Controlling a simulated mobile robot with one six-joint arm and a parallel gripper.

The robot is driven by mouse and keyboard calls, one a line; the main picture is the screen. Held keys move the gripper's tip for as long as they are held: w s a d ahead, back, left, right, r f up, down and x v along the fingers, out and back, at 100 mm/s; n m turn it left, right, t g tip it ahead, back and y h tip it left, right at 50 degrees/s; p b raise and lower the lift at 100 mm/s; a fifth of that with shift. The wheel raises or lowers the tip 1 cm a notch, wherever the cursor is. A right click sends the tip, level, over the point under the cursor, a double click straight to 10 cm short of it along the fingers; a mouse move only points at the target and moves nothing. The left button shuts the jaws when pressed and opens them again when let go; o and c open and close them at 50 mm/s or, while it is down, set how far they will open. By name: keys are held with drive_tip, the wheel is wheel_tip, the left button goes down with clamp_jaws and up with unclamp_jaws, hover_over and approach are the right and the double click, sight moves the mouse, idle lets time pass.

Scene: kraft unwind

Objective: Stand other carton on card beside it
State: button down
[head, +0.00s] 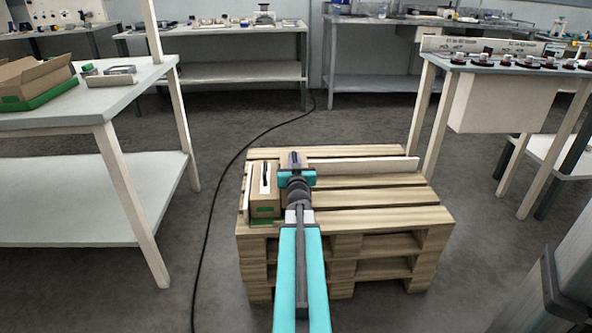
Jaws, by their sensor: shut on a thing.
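A brown carton (265,190) with a pale strip and dark mark on top stands at the left end of the pallet. A green patch (265,209) shows low on its near side. My gripper (296,176) is over the pallet just right of this carton, pointing away from the camera. It is shut on the other carton (293,158), of which only a small brownish-purple part shows beyond the jaws. My arm and gripper hide the rest, so I cannot tell whether it touches the pallet. I cannot make out a card under it.
The stacked wooden pallet (385,196) has raised pale boards along its back (370,165) and left edges. Its right part is bare. A left table (90,112) holds an open cardboard box (35,82). A right bench (500,68) holds several small items. A black cable (222,180) crosses the floor.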

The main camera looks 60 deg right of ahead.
idle(0.3)
drive_tip(key=shift+f+b, duration=1.1)
drive_tip(key=shift+f, duration=0.85)
drive_tip(key=c, duration=1.8)
unclamp_jaws()
drive_tip(key=shift+o, duration=0.2)
